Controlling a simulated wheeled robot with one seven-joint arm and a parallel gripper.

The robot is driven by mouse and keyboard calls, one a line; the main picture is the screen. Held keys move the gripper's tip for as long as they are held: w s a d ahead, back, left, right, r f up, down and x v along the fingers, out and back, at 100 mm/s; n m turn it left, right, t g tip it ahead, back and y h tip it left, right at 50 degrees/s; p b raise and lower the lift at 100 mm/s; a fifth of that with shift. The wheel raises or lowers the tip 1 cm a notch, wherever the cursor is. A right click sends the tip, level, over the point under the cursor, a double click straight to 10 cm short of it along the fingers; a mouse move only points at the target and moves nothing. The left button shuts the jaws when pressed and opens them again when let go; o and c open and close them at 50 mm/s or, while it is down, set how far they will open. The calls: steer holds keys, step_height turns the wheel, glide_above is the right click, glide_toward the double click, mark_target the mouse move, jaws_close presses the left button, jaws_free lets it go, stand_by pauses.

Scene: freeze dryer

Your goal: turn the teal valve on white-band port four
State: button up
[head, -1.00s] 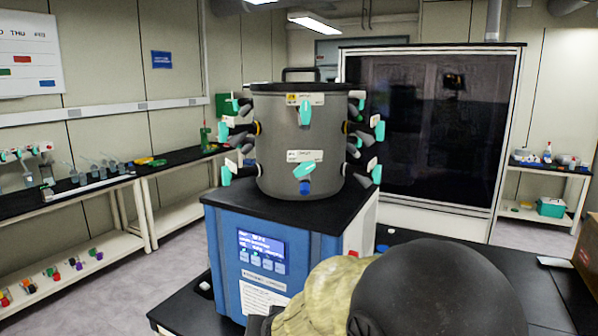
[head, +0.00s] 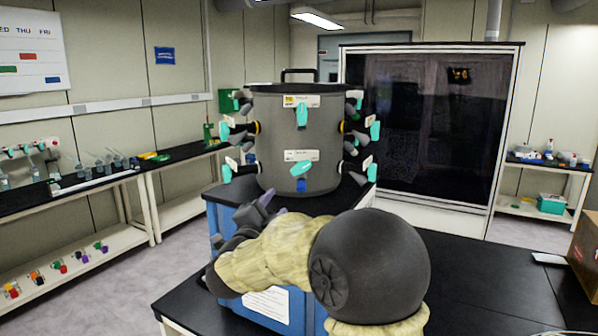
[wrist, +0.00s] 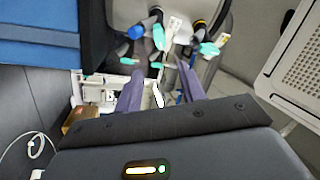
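The grey drum (head: 290,135) of the freeze dryer carries several ports with teal valves. One teal valve (head: 302,116) is at the upper front and another (head: 300,169) at the lower front, above a blue port end (head: 303,186). More valves stick out at both sides. I cannot tell which is white-band port four. My gripper (head: 262,206) is low in front of the drum, below its lower ports. In the wrist view my gripper (wrist: 163,63) has its two fingers apart and nothing held. A teal valve (wrist: 158,37) shows beyond the fingertips, with a blue port end (wrist: 135,32) beside it.
The drum stands on a blue cabinet (head: 222,222) with a black top. A black bench (head: 490,265) spans the front right, with a cardboard box (head: 586,245) at its edge. A dark-fronted enclosure (head: 430,130) stands behind to the right. Side benches line the left wall.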

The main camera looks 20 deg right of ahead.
mark_target(300, 170)
steer(key=p+x, duration=0.8)
steer(key=x, duration=0.9)
steer(key=shift+s, duration=0.15)
steer(key=shift+w+d+p, duration=0.3)
steer(key=shift+c, duration=0.2)
jaws_close()
